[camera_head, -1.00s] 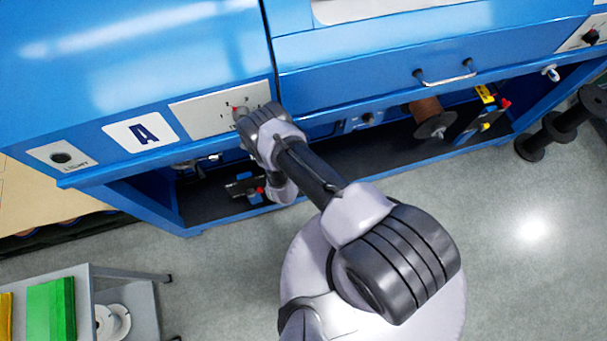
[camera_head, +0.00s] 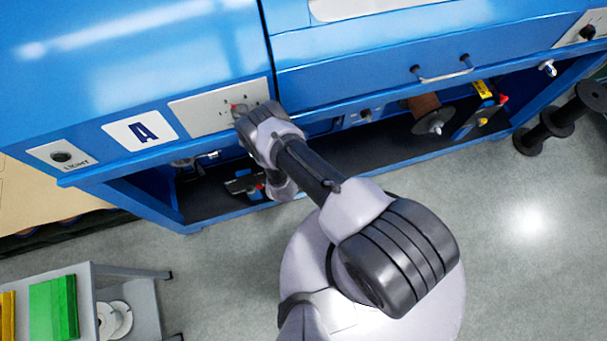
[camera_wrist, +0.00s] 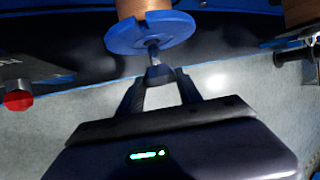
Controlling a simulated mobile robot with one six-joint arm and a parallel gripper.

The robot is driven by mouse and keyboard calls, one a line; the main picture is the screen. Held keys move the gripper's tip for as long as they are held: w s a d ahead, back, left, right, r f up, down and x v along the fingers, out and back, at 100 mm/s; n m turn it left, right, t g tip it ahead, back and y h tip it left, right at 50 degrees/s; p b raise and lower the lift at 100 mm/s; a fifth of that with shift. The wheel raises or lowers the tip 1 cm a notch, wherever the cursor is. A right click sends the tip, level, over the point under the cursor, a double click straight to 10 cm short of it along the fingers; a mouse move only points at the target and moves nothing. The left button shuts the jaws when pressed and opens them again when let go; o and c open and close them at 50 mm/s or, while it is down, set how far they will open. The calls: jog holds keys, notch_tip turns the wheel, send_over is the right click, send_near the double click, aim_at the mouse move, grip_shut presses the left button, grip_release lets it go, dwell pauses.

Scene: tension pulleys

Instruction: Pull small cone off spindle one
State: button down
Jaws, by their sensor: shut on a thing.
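In the wrist view, my gripper (camera_wrist: 160,80) is shut on a small grey cone (camera_wrist: 157,70) just below a blue spool flange (camera_wrist: 150,34). A thin dark shaft, apparently the spindle (camera_wrist: 152,50), shows between the flange and the cone. I cannot tell whether the cone still sits around its tip. A copper-coloured spool (camera_wrist: 140,8) lies behind the flange. In the head view my arm reaches under the front edge of the blue machine (camera_head: 190,50), near the panel marked A. My fingers and the cone are hidden there.
A red knob (camera_wrist: 18,100) on a dark bracket is at the left in the wrist view. Another spool (camera_head: 424,104) hangs further right under the machine. A grey cart (camera_head: 125,290) stands at lower left.

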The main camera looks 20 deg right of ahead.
jog(key=shift+s+p, duration=1.1)
jog(key=shift+s, duration=0.6)
jog(key=shift+s+p, duration=0.4)
jog(key=shift+s, duration=0.15)
jog(key=shift+s, duration=0.15)
jog(key=s+p, duration=0.2)
jog(key=s, duration=0.1)
jog(key=shift+s, duration=0.35)
